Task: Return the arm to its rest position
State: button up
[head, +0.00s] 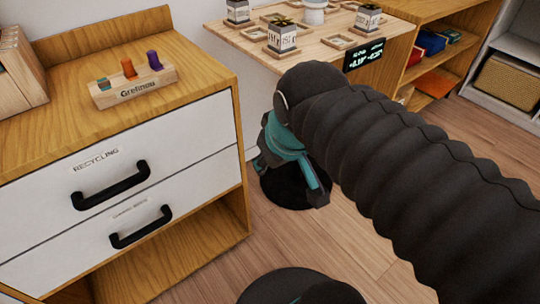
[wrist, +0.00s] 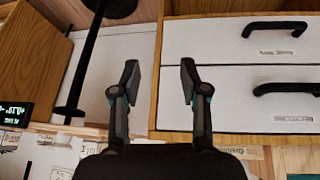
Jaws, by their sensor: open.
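My arm, in a ribbed black sleeve, reaches across the right half of the head view. My gripper (wrist: 159,80) shows in the wrist view with its two dark fingers spread apart and nothing between them. In the head view my gripper, dark with teal parts, hangs in front of the gap between the drawer cabinet and the wooden table; the sleeve hides part of it. It appears clear of the furniture, though its exact distance from the cabinet is hard to tell.
A cabinet (head: 123,202) with two white drawers, both shut, stands at left. A wooden block with coloured pegs (head: 134,88) is on top. A table (head: 225,32) with several canisters is behind, and shelves (head: 455,60) stand at right. Open floor (head: 365,262) lies below my arm.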

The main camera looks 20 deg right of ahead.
jog(key=shift+s+d+f+m, duration=0.1)
jog(key=shift+s+f+m, duration=0.35)
jog(key=shift+f, duration=0.2)
jog(key=shift+s+d+f+m, duration=0.1)
jog(key=shift+s+f+m, duration=0.25)
jog(key=shift+f+m, duration=0.25)
jog(key=shift+a, duration=0.1)
